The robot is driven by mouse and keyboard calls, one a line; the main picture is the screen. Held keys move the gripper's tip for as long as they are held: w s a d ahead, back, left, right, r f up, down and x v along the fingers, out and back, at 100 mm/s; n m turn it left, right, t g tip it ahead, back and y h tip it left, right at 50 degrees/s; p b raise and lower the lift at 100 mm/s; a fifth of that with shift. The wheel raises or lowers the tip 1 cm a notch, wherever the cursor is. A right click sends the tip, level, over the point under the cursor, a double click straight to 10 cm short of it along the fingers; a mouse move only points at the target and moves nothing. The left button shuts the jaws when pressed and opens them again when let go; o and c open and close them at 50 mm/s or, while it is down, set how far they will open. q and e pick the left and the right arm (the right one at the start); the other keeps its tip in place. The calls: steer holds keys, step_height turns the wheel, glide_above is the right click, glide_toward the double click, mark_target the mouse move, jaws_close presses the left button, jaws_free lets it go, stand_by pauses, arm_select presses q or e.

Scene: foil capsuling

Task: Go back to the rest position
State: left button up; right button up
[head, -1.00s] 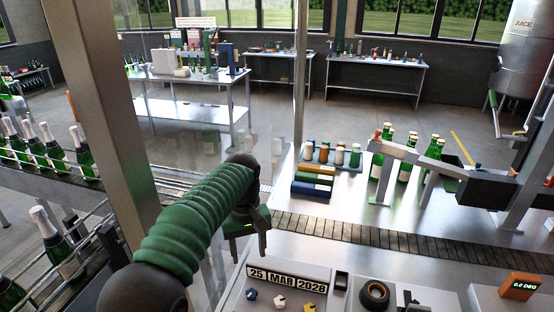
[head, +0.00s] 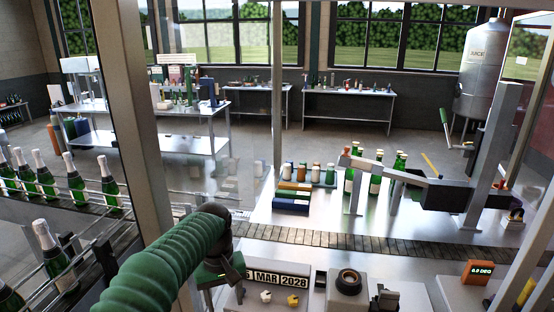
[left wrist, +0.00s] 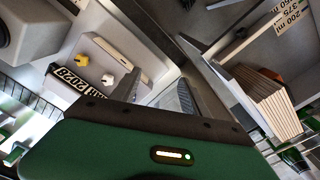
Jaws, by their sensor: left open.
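My left gripper (head: 226,283) hangs at the lower middle of the head view, at the end of my green ribbed arm. It is open with nothing between its fingers. Two knobs, one white (head: 266,296) and one yellow (head: 293,299), show below the display. In the left wrist view the gripper's green body fills the bottom, and the date display (left wrist: 76,84) appears upside down at the left. My right gripper is not in view.
A slatted conveyor (head: 330,239) crosses behind the display. Beyond it stand colored blocks (head: 293,197) and green bottles (head: 376,180). A metal post (head: 143,130) rises at left, beside a railed line of foil-topped bottles (head: 75,185). An orange readout (head: 480,271) is at right.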

arm_select(q)
steer(key=s+a+f+m+t+b, duration=0.1)
steer(key=s+a+f+m+b, duration=0.1)
steer(key=s+f, duration=0.6)
steer(key=s+a+f+m+t+b, duration=0.1)
steer(key=s+a+f+m+b, duration=0.1)
steer(key=s+a+f, duration=0.3)
steer(key=s+f+b, duration=0.1)
steer(key=s+f, duration=0.3)
steer(key=s, duration=0.4)
steer(key=shift+s+f, duration=0.15)
steer(key=shift+s, duration=0.05)
steer(key=shift+w, duration=0.1)
